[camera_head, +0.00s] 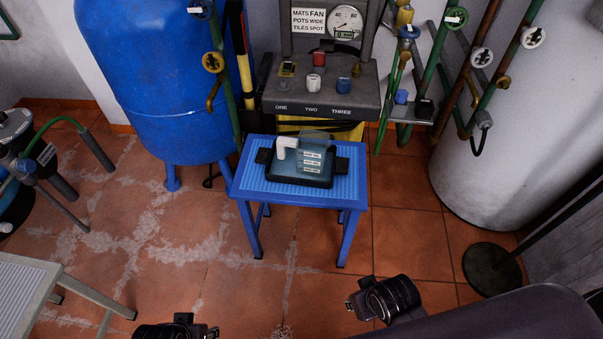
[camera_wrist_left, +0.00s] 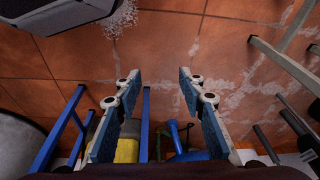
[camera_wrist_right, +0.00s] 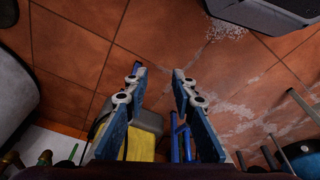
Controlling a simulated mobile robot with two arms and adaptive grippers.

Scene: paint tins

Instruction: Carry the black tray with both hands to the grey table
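The black tray (camera_head: 318,181) rests on the blue table (camera_head: 352,190), with a dark handle at its left and right ends. A teal see-through container with a white handle and white labels (camera_head: 313,150) stands on it. The grey table (camera_head: 22,292) is at the lower left, only partly in view. My left gripper (camera_wrist_left: 160,85) is open and empty, low in the head view and apart from the tray. My right gripper (camera_wrist_right: 159,74) is open and empty, in front of the blue table to the right. The tray cannot be made out in either wrist view.
A blue tank (camera_head: 160,80) and a grey control panel (camera_head: 320,95) stand behind the blue table. A white tank (camera_head: 480,160), pipes and a round dark stand base (camera_head: 491,269) are at right. Tiled floor (camera_head: 200,270) is clear between the tables.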

